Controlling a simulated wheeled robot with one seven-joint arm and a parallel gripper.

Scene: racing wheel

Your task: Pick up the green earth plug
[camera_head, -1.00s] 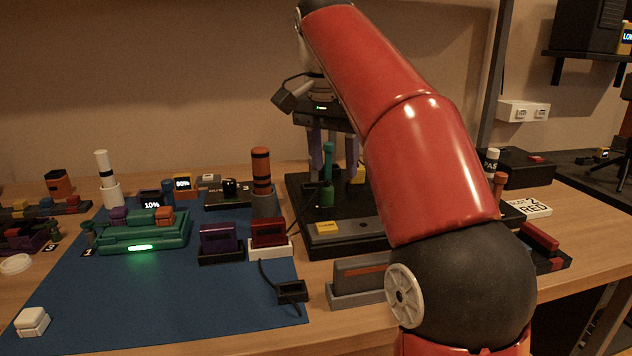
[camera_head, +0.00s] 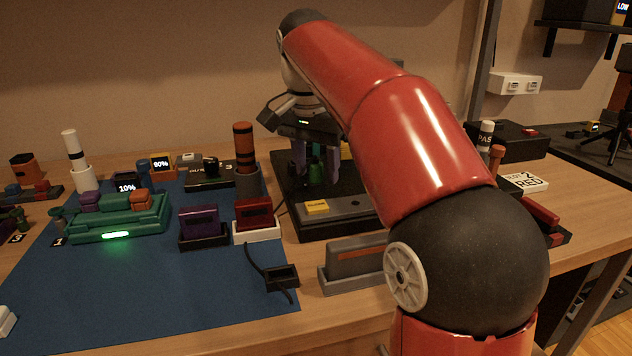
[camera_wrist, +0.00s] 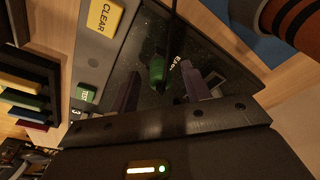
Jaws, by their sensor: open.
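The green earth plug (camera_head: 315,173) stands on the black board (camera_head: 352,227) at the back middle of the bench. In the wrist view the plug (camera_wrist: 156,70) shows as a short green body between the fingers, with a dark line running up from it and partly hidden white lettering beside it. My gripper (camera_head: 315,162) points down at the plug, its two purple-grey fingers on either side of it. In the wrist view my gripper (camera_wrist: 161,80) is open, with gaps between plug and fingers; I see no contact.
A yellow CLEAR block (camera_wrist: 105,17) and a small green block (camera_wrist: 85,95) sit on a grey strip of the board. An orange-and-black banded cylinder (camera_head: 244,150) stands to the left. A dark red block (camera_head: 254,214) and a purple block (camera_head: 200,223) stand on the blue mat (camera_head: 150,290).

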